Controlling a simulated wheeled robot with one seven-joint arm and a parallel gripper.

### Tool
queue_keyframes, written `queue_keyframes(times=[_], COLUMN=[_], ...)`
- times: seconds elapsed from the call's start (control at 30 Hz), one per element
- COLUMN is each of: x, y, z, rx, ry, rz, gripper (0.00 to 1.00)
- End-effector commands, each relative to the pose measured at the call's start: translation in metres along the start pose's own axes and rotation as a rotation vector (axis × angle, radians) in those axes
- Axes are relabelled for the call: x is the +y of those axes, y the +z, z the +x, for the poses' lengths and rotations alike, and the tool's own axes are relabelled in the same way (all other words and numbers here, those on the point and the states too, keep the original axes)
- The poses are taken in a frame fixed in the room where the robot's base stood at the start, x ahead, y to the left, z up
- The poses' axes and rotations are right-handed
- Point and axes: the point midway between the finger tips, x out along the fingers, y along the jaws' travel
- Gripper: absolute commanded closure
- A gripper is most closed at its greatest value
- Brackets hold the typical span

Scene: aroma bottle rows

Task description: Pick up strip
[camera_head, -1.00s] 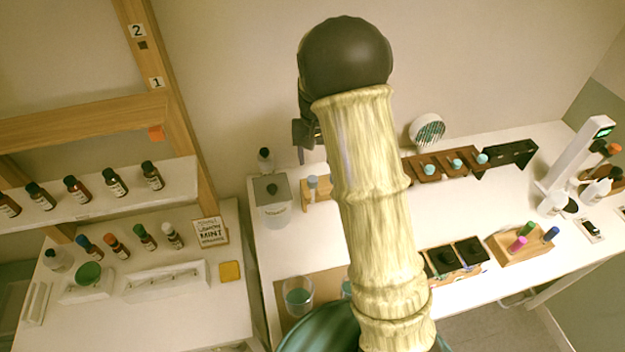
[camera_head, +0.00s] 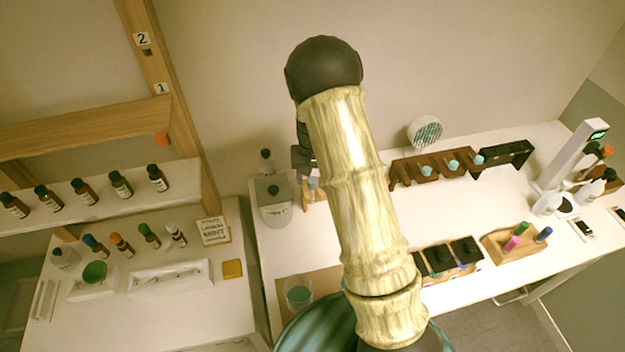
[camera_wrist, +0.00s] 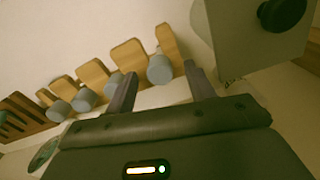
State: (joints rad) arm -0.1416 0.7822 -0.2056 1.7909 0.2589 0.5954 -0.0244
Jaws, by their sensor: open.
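My gripper (camera_wrist: 160,84) is open in the wrist view, its two dark fingers pointing at a row of wooden pieces with grey round ends. One grey round end (camera_wrist: 160,70) shows between the fingertips, with nothing visibly gripped. In the head view, my gripper (camera_head: 302,157) is partly hidden by my arm, above the left end of the back row, near a pale-blue-topped piece (camera_head: 312,184). I cannot clearly make out a strip. Thin white pieces (camera_head: 44,300) lie at the left on the lower shelf, but I cannot tell what they are.
A brown rack (camera_head: 432,169) stands at the back, a glass (camera_head: 298,292) in front. The right table has clear white surface.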

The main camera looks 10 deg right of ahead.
Motion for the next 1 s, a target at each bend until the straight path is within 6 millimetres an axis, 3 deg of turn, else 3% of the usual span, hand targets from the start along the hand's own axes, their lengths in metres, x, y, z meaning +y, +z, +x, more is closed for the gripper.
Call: queue_keyframes(times=[0.6, 0.8, 1.0], x=[0.0, 0.0, 0.0001], y=[0.0001, 0.0001, 0.0001], z=[0.0065, 0.0064, 0.0063], rx=[0.001, 0.001, 0.001], ry=[-0.001, -0.001, -0.001], rz=[0.0, 0.0, 0.0], gripper=[0.46, 0.83, 0.87])
